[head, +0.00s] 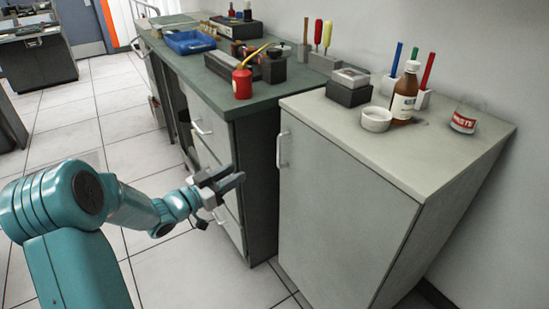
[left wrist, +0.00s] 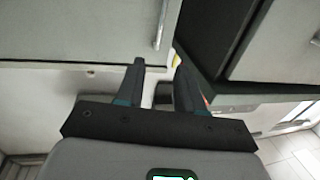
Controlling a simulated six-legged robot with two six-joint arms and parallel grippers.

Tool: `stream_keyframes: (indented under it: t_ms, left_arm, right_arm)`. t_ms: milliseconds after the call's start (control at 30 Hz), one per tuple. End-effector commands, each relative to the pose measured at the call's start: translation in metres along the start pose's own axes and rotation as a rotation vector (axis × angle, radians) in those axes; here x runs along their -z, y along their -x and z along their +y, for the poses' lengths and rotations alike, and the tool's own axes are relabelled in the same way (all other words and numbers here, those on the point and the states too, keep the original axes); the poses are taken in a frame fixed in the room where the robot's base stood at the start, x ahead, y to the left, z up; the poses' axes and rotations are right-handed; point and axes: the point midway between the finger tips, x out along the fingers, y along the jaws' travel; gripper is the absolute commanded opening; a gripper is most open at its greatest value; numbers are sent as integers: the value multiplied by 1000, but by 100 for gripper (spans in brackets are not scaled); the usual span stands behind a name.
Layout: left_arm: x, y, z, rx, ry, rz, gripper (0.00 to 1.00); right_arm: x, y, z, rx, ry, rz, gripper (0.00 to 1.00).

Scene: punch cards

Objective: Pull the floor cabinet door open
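The floor cabinet (head: 440,178) stands at the right in the head view, with a closed grey door (head: 340,210). A pale vertical bar handle (head: 283,149) sits near the door's upper left edge. The door and its handle (left wrist: 162,25) also show at the top of the left wrist view. My left gripper (head: 235,174) is left of the handle and lower in the picture, apart from it. Its two fingers (left wrist: 160,66) are spread with nothing between them. My right gripper is not in view.
A dark green-topped drawer unit (head: 255,195) stands just left of the cabinet, behind my left gripper. A brown bottle (head: 405,95), a white bowl (head: 376,119) and a jar (head: 464,119) stand on the cabinet top. The tiled floor (head: 225,275) before the door is clear.

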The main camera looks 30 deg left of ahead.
Motion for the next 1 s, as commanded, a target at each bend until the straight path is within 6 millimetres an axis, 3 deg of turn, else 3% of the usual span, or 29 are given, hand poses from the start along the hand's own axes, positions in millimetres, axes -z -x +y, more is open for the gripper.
stream_keyframes:
  t_ms: [167,600,800,1000]
  left_arm:
    - [0,-28,2,-6,1,2,37]
    - [-1,-128,1,-8,1,1,37]
    - [0,-153,0,-5,1,0,37]
    - [0,-160,0,-5,3,0,37]
  right_arm:
    - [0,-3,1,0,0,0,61]
    - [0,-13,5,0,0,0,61]
    - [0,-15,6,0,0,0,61]
    - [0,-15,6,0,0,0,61]
